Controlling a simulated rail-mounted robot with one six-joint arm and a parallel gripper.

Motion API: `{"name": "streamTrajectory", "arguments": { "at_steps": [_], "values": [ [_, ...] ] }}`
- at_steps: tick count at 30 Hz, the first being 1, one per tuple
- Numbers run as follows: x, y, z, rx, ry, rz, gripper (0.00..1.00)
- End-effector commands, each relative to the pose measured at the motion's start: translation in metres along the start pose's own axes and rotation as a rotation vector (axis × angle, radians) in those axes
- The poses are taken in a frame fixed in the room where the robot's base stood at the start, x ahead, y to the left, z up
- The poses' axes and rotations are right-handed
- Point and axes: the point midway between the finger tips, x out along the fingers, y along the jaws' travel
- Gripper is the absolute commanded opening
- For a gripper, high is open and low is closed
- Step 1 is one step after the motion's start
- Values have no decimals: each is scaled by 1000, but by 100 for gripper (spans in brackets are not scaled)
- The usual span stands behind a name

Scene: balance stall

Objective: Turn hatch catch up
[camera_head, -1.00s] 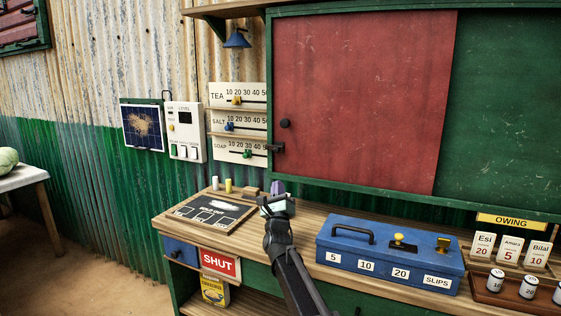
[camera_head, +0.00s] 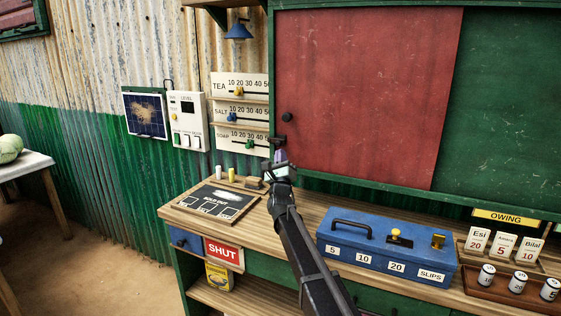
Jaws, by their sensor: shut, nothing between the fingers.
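The hatch is a red sliding panel (camera_head: 365,95) in a green frame, with a round black knob (camera_head: 287,117) near its left edge. The small black catch (camera_head: 277,140) sits at the frame's lower left corner, below the knob. Its bar looks roughly level, and its lower part is partly hidden by my gripper. My gripper (camera_head: 281,157) is shut and empty, its fingertips pointing up just under the catch. I cannot tell whether they touch it.
The counter below holds a slate (camera_head: 214,201), a blue cash box (camera_head: 386,249) and a tray of small tins (camera_head: 500,287). Price sliders (camera_head: 240,113) and a white meter box (camera_head: 188,121) hang left of the hatch. A blue bell-shaped lamp (camera_head: 238,30) hangs above them.

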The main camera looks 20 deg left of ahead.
Motion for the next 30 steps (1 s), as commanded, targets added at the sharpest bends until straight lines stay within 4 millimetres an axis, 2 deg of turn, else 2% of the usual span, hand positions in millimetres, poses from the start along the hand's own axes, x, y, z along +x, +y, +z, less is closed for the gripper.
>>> {"name": "streamTrajectory", "arguments": {
  "at_steps": [1,3,30],
  "values": [
    [7,-1,1,0,0,0,0],
    [9,0,0,0,0,0,0],
    [11,-5,4,-60,-1,62,0]
  ]
}}
